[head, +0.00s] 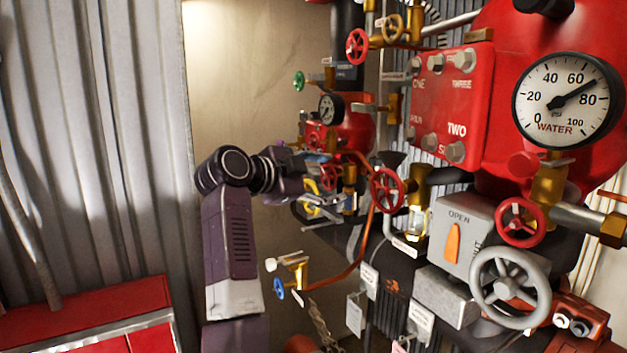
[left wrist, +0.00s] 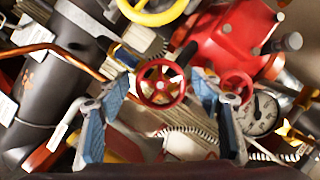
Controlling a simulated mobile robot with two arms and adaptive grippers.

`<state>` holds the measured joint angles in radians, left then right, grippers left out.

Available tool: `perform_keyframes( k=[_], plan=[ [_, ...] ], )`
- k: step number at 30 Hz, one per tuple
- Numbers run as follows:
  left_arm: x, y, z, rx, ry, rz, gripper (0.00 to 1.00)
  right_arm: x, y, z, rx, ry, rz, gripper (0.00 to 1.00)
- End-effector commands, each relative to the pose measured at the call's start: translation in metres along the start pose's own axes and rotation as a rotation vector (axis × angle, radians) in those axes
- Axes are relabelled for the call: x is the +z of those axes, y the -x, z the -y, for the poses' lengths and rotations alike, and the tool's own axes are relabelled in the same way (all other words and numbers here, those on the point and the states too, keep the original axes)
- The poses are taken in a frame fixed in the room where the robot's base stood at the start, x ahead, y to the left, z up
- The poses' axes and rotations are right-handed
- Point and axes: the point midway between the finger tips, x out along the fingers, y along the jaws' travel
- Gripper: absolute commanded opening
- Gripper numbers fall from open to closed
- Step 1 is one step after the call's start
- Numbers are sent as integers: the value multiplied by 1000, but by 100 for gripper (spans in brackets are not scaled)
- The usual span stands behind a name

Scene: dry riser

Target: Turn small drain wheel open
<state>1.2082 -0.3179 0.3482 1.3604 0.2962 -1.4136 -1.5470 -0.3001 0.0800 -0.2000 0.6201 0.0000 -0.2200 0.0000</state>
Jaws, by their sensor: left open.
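A small red handwheel (left wrist: 162,86) sits in the middle of the left wrist view, between the two blue-padded fingers of my left gripper (left wrist: 160,77). The fingers are open, one on each side of the wheel, with visible gaps to its rim. In the head view my left gripper (head: 322,181) reaches in from the left beside this red wheel (head: 331,177), which it partly hides. No label marks it as the drain wheel, so I cannot tell for certain. My right gripper is not in view.
A yellow wheel (left wrist: 152,8), another red wheel (left wrist: 236,84) and a gauge (left wrist: 258,114) are close by. In the head view a larger red wheel (head: 387,190), copper pipe (head: 352,268) and blue-handled valve (head: 279,288) stand near my arm.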

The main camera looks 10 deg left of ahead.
Motion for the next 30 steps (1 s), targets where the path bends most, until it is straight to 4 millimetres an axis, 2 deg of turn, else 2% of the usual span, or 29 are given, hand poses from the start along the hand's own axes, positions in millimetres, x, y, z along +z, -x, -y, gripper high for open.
perform_keyframes(
  k=[3,13,15,22,30],
  plan=[
    [4,20,0,-14,-12,2,61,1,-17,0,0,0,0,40],
    [3,82,-1,-11,-13,6,61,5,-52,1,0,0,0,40],
    [0,84,4,-26,-42,70,61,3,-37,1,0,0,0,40],
    [-3,92,1,-89,-132,224,61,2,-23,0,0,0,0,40],
    [-20,99,-12,-166,-247,342,61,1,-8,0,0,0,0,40]
  ],
)
